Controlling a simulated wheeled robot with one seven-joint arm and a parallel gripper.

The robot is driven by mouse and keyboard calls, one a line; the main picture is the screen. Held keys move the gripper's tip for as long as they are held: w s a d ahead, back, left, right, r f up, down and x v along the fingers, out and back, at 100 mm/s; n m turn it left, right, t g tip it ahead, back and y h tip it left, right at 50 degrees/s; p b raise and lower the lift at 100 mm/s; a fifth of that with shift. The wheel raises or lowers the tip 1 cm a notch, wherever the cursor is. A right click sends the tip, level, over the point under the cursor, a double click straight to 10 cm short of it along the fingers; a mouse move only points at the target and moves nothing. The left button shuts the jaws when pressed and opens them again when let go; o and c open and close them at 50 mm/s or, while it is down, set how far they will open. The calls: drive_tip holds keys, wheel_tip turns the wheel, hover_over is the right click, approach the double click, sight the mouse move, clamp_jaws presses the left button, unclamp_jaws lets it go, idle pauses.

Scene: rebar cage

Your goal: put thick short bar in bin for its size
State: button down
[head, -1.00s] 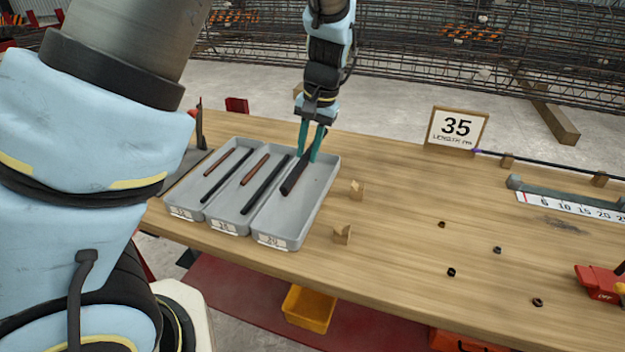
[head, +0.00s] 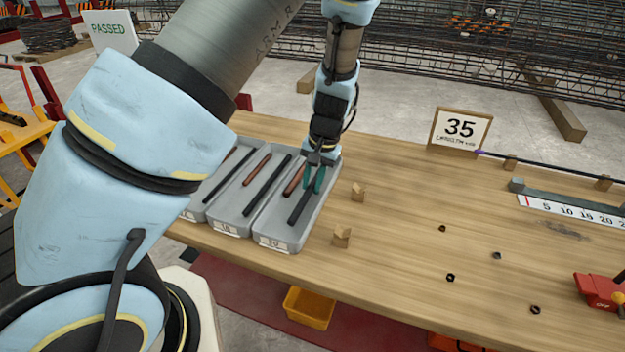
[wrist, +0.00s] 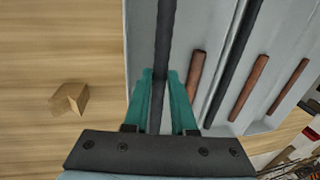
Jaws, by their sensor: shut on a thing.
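A thick dark bar (head: 298,210) is between the teal fingers of my gripper (head: 311,187), inside the right-hand grey bin (head: 279,245). In the wrist view the dark bar (wrist: 164,30) runs lengthwise between both fingers (wrist: 160,78), which are shut on it. Whether it touches the bin floor I cannot tell. A reddish-brown bar (wrist: 196,75) lies beside it in the same bin. The middle bin (head: 229,229) holds a brown bar (head: 257,169) and a longer dark bar (head: 266,186). The left bin (head: 195,215) is partly hidden by my arm.
A sign reading 35 (head: 460,129) and a ruler scale (head: 570,209) are farther right. Several dark nuts (head: 450,278) lie on the table (head: 400,230), otherwise clear in the middle. A red tool (head: 598,288) is at the right edge.

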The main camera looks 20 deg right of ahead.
drive_tip(key=shift+f+b, duration=0.35)
drive_tip(key=shift+f, duration=0.2)
drive_tip(key=c, duration=0.7)
unclamp_jaws()
drive_tip(key=shift+c, duration=0.2)
drive_tip(key=shift+r, duration=0.4)
wheel_tip(320, 180, up, 12)
drive_tip(key=s+d+b, duration=0.2)
drive_tip(key=w+a+n+g+h, duration=0.1)
drive_tip(key=w+a+n, duration=0.25)
drive_tip(key=a, duration=1.25)
drive_tip(key=s+a+n, duration=0.2)
drive_tip(key=a, duration=0.6)
drive_tip(key=s+a+r+n+t, duration=0.1)
drive_tip(key=s+a+n, duration=0.1)
drive_tip(key=a, duration=0.6)
drive_tip(key=shift+s+h, duration=0.4)
drive_tip(key=shift+s, duration=0.35)
